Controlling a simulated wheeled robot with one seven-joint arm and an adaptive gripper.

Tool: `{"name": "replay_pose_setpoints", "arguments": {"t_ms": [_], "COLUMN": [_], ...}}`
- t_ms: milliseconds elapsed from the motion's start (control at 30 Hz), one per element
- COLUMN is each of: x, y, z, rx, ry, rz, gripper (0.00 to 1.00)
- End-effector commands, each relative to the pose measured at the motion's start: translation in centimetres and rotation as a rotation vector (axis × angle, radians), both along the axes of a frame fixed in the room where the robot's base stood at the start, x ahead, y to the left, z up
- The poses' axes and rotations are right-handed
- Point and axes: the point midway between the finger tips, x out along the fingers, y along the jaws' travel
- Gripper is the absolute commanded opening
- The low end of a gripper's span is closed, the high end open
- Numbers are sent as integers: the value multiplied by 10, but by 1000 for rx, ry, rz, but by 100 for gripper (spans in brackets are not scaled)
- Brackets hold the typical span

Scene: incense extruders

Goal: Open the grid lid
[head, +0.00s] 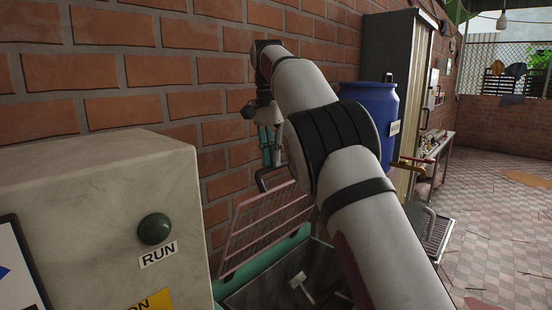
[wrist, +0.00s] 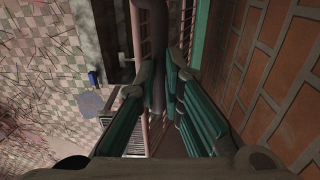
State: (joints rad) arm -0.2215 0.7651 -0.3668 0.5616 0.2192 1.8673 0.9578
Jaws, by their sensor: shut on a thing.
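The grid lid (head: 262,232) is a pinkish wire grid. It stands tilted up from a teal-rimmed bin (head: 262,262), on the side near the brick wall, so the bin's inside shows. My gripper (head: 268,160), with teal fingers, is at the lid's upper edge, by a dark curved handle (head: 262,179). In the wrist view my gripper (wrist: 158,80) is closed around a dark bar that runs between its fingertips, with pinkish lid bars (wrist: 146,22) beyond. My arm hides the lid's right side and part of the bin.
A pale machine housing with a green RUN button (head: 154,229) stands at the left front. The brick wall (head: 110,75) is close behind the lid. A blue barrel (head: 380,112) and a tall cabinet (head: 392,55) stand beyond my arm. Tiled floor (head: 500,220) is open at the right.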

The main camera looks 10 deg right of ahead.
Motion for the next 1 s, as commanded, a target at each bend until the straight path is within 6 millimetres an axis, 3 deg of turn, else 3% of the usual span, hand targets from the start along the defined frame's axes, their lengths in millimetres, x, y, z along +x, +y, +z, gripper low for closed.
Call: {"name": "replay_pose_setpoints", "arguments": {"t_ms": [33,367,400,500,1000], "x": [6,6,6,6,3], "y": [10,10,10,10,4], "z": [-24,-23,-23,-23,-17], "rx": [13,13,14,13,5], "ry": [29,29,30,29,24], "rz": [16,16,15,15,5], "gripper": [0,0,16,33,33]}}
